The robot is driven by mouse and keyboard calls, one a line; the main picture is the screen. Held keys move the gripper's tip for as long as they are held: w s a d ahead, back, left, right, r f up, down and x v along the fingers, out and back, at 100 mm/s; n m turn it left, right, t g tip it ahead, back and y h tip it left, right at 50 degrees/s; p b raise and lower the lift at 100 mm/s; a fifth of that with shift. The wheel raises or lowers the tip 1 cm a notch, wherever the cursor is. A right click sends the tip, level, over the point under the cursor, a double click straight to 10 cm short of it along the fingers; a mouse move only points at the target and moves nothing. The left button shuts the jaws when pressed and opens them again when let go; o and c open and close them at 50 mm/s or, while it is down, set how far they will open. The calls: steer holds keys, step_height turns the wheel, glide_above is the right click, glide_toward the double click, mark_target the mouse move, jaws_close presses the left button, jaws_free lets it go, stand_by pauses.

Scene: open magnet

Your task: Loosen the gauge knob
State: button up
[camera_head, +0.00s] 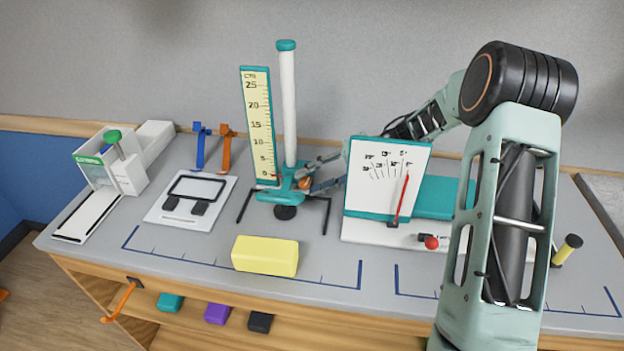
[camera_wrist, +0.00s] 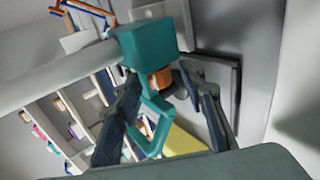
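The gauge has a white upright column (camera_head: 289,110), a yellow scale (camera_head: 257,125) and a teal carriage (camera_head: 283,190) low on the column. The orange gauge knob (camera_head: 305,183) sticks out from the carriage's right side. In the wrist view the knob (camera_wrist: 160,80) shows below the teal block (camera_wrist: 147,42). My gripper (camera_head: 314,174) reaches in from the right, behind the dial board, with its fingertips at the knob. In the wrist view my gripper (camera_wrist: 160,78) is open, one finger on each side of the knob. A gap shows at the left finger; contact at the right is unclear.
A white dial board (camera_head: 385,165) with a red needle stands just right of the gauge, close to my arm. A yellow block (camera_head: 265,256) lies in front. A white plate (camera_head: 192,203) and blue and orange clamps (camera_head: 226,148) are left. Free bench lies between.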

jaws_close()
stand_by(0.3)
steer(key=shift+a+r+p, duration=0.1)
steer(key=shift+a+p, duration=0.05)
steer(key=shift+p, duration=0.25)
steer(key=shift+r+h+p, duration=0.25)
steer(key=shift+h+p, duration=0.25)
steer(key=shift+p, duration=0.4)
steer(key=h+p, duration=0.1)
steer(key=p, duration=0.1)
steer(key=h+p, duration=0.1)
steer(key=p, duration=0.2)
steer(key=shift+a+r+g+h+p, duration=0.3)
steer(key=shift+r+g, duration=0.05)
steer(key=shift+g, duration=0.05)
steer(key=h+p, duration=0.1)
steer(key=p, duration=0.1)
steer(key=shift+w+a+f+h+p, duration=0.1)
steer(key=shift+a+h+p, duration=0.05)
steer(key=shift+h+p, duration=0.25)
steer(key=shift+f+g+h, duration=0.2)
steer(key=shift+g+h, duration=0.1)
steer(key=shift+h, duration=0.5)
